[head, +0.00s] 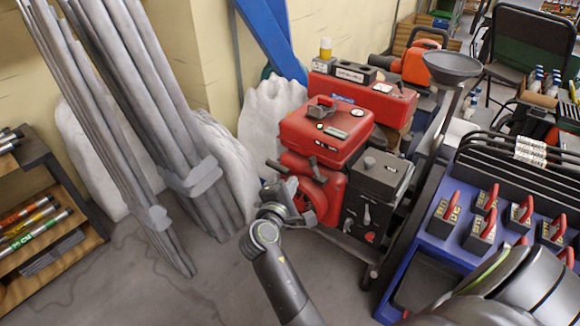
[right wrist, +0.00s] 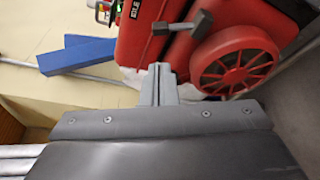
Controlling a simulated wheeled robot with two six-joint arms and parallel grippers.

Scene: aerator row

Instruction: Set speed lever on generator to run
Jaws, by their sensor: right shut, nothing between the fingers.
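The generator is a red machine (head: 325,130) with a black control box (head: 380,180) on its right side. In the right wrist view its red body (right wrist: 155,50) fills the top, with a red slotted wheel cover (right wrist: 235,60). My right gripper (head: 290,190) is in front of the generator's lower left side. Its fingers (right wrist: 160,70) are shut and empty, just below the lever in the wrist view and apparently apart from it. My left gripper is out of view.
Grey pipe bundles (head: 150,110) lean on the wall at left, beside a wooden shelf (head: 60,262). White sacks (head: 270,115) and a blue beam (head: 272,40) stand behind. A blue rack with red-handled blocks (head: 455,240) is close at right. The floor at front left is clear.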

